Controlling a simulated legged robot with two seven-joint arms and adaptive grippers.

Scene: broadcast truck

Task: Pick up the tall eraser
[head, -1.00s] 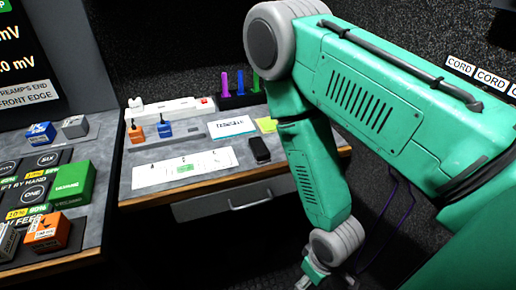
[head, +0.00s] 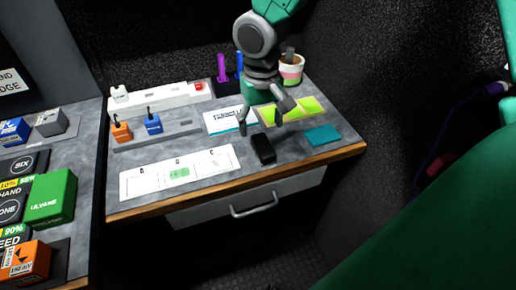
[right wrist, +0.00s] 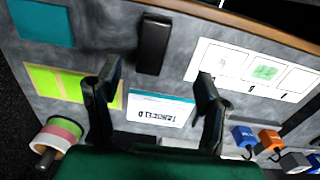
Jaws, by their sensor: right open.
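A black upright-looking block (head: 263,148), which I take for the tall eraser, stands on the grey desk near its front edge. It also shows in the right wrist view (right wrist: 152,43), at the top middle. My right gripper (head: 262,122) is open and empty, pointing down above the desk just behind the block. In the right wrist view its fingertips (right wrist: 157,74) are spread apart, with the block beyond the gap between them and not touched. My left gripper is not in view.
A white labelled card (head: 228,121), yellow-green notes (head: 313,110) and a teal pad (head: 323,135) lie around the block. A white card strip (head: 180,174) is at left front. A pink-and-white cup (head: 291,72) stands at the back right. Orange (head: 121,132) and blue (head: 153,125) tagged blocks stand at left.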

